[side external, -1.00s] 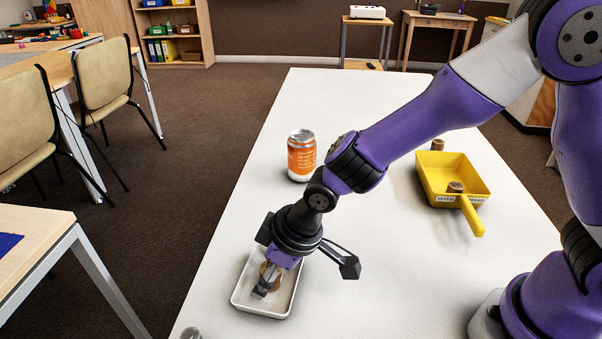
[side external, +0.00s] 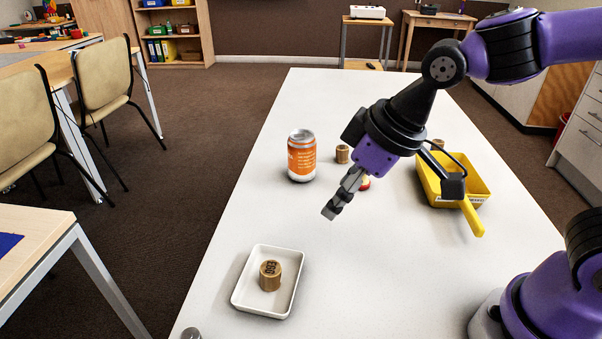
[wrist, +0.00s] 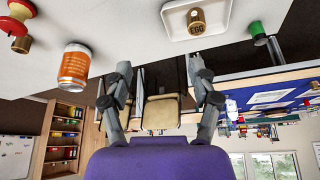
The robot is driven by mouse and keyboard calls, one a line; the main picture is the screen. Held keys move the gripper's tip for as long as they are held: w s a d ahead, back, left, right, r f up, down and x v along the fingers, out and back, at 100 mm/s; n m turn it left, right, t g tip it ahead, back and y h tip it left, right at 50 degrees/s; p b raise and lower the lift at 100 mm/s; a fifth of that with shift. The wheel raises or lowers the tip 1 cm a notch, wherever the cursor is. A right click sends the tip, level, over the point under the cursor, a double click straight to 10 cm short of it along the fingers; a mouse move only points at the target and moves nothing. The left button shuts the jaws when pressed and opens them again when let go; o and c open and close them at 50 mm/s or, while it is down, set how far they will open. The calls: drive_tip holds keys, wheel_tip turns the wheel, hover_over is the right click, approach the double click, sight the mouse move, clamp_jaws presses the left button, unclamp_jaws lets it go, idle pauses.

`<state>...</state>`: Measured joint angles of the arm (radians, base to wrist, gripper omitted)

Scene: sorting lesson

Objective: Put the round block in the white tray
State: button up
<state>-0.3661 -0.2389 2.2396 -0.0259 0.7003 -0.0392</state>
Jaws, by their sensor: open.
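The tray is shallow and rectangular, at the near left of the table. The block (wrist: 196,20) and tray (wrist: 173,24) also show at the top of the wrist view. My gripper (side external: 335,207) is above the table, to the right of and beyond the tray, apart from it. In the wrist view my gripper (wrist: 160,68) has its fingers spread with nothing between them.
An orange can (side external: 301,158) stands left of my gripper, with a small brown block (side external: 342,154) beside it. A red and pale object (side external: 364,183) is partly hidden behind my gripper. A yellow scoop (side external: 473,215) lies at the right. A green cylinder (wrist: 258,31) shows in the wrist view.

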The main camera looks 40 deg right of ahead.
drive_tip(key=s+d+r+m+t+h, duration=0.1)
drive_tip(key=s+d+m, duration=0.3)
drive_tip(key=d, duration=0.7)
drive_tip(key=s+r+h, duration=0.1)
drive_tip(key=s, duration=0.1)
drive_tip(key=shift+s+m, duration=0.35)
drive_tip(key=shift+m, duration=0.05)
